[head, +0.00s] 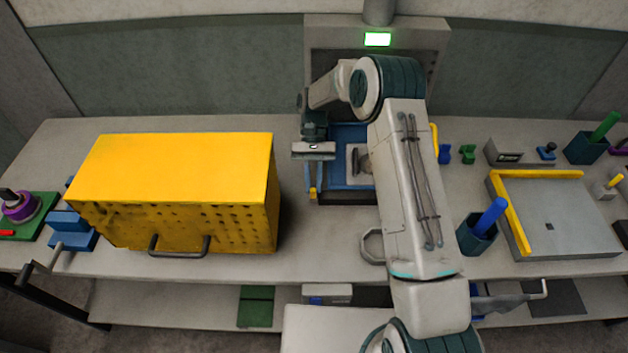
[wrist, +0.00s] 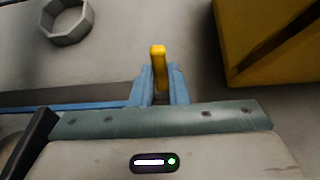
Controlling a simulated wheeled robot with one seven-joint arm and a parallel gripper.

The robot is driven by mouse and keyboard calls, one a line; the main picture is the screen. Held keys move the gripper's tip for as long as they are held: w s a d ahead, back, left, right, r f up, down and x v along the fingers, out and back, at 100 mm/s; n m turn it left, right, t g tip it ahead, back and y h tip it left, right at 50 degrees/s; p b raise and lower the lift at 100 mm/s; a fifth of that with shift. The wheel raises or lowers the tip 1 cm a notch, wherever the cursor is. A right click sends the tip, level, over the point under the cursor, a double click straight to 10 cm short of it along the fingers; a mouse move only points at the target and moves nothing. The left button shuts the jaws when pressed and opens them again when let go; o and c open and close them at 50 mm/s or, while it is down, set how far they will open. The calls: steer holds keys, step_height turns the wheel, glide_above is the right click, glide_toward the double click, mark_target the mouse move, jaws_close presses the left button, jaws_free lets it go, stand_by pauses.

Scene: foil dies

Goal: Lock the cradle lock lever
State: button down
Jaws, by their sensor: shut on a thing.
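The yellow cradle lock lever (head: 312,193) stands at the left front of the blue cradle (head: 345,133). In the wrist view the lever (wrist: 158,62) is a short yellow bar with a rounded end, rising between two blue fingers. My gripper (head: 313,177) points down over the lever and is shut on it; in the wrist view my gripper (wrist: 160,90) has a finger on each side. The lever's lower part and pivot are hidden. A grey block (head: 354,163) sits in the cradle, partly covered by my arm.
A large yellow perforated box (head: 180,170) with a handle stands close left of my gripper. A grey hexagonal ring (head: 371,246) lies in front of the cradle, near my arm. A dark blue cup (head: 476,236) and a grey plate with yellow rails (head: 565,215) stand to the right.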

steer(key=c, duration=1.4)
jaws_free()
steer(key=b+v, duration=0.2)
steer(key=v, duration=0.5)
steer(key=shift+w+r, duration=0.15)
steer(key=shift+w, duration=0.1)
